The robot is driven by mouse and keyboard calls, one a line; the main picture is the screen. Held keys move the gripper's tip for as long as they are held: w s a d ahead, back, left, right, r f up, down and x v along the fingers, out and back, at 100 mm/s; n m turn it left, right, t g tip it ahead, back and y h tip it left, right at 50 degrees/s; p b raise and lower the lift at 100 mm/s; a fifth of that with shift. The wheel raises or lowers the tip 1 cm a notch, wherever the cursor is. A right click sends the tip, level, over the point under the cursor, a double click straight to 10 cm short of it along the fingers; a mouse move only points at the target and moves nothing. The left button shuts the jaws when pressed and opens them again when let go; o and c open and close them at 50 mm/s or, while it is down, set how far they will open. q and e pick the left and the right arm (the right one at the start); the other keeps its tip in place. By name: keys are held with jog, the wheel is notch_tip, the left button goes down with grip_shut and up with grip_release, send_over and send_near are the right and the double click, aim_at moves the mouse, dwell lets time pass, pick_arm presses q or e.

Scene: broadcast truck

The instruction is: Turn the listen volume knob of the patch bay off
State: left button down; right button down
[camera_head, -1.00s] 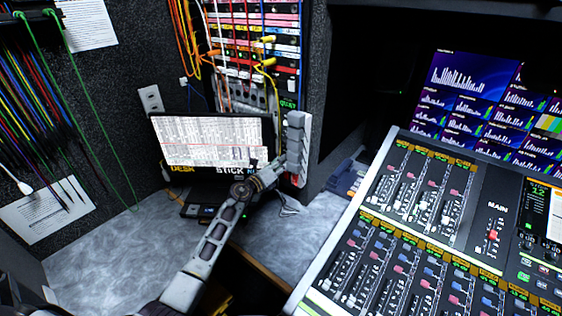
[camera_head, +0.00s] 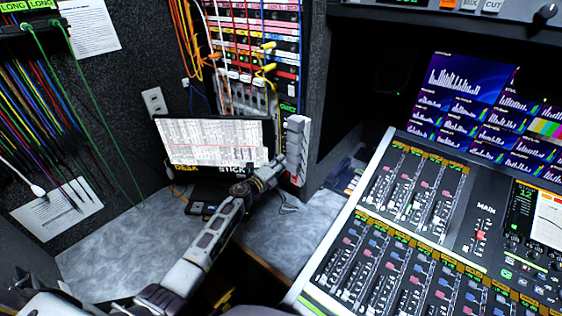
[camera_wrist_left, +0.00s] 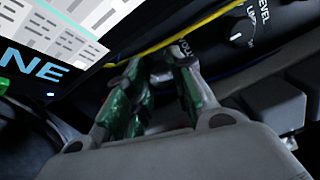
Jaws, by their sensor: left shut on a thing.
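The patch bay (camera_head: 254,80) is the tall rack of pink, white and red rows with plugged cables, behind the monitor. My left arm reaches in from the bottom left. Its gripper (camera_head: 268,172) is at the lower right corner of the monitor, and the knob there is hidden in the head view. In the left wrist view the green-padded fingers (camera_wrist_left: 160,68) are shut on a small dark knob (camera_wrist_left: 161,76), mostly covered by them. My right gripper is not in view.
A second knob marked LEVEL (camera_wrist_left: 243,29) is right of the fingers. A yellow cable (camera_wrist_left: 185,40) passes just above them. The monitor (camera_head: 212,143) is close on the left, a pale upright block (camera_head: 297,145) on the right. The mixing console (camera_head: 420,230) fills the right side.

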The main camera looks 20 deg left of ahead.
pick_arm(q)
jog(key=n+p, duration=0.6)
jog(key=n, duration=0.6)
jog(key=shift+f, duration=0.2)
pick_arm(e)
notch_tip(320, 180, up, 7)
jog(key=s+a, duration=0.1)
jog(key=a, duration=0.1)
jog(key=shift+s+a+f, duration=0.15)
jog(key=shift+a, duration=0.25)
pick_arm(q)
jog(key=shift+n, duration=0.3)
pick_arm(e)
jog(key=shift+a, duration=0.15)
pick_arm(q)
jog(key=c, duration=1.5)
grip_release()
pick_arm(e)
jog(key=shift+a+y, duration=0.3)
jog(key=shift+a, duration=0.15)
